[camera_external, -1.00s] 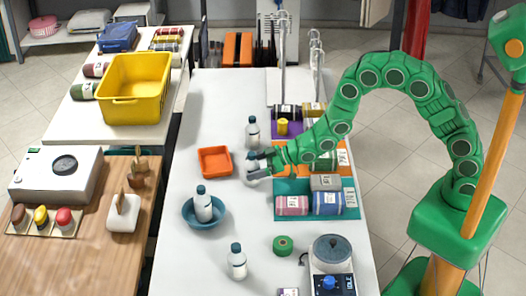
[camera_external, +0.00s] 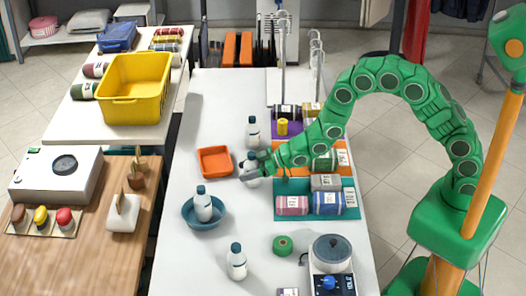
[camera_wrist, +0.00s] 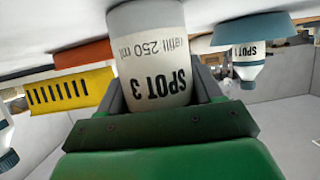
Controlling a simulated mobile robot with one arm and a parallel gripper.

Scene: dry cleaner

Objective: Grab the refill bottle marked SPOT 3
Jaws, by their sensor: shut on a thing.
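The white refill bottle marked SPOT 3 (camera_wrist: 155,75) fills the middle of the wrist view, its lettering upside down there. My gripper (camera_wrist: 152,100) is shut on it, with a dark finger on each side of its body. In the external view my gripper (camera_external: 256,173) is low over the white table at the bottle (camera_external: 252,181), beside the orange tray. The fingers partly cover the bottle there. I cannot tell whether its base touches the table.
Another bottle (camera_external: 252,130) stands behind, one (camera_external: 203,204) stands in a blue bowl (camera_external: 187,214), and one (camera_external: 236,263) stands in front. An orange tray (camera_external: 215,162) lies left of my gripper. Rolled textiles on a teal mat (camera_external: 283,213) lie to the right.

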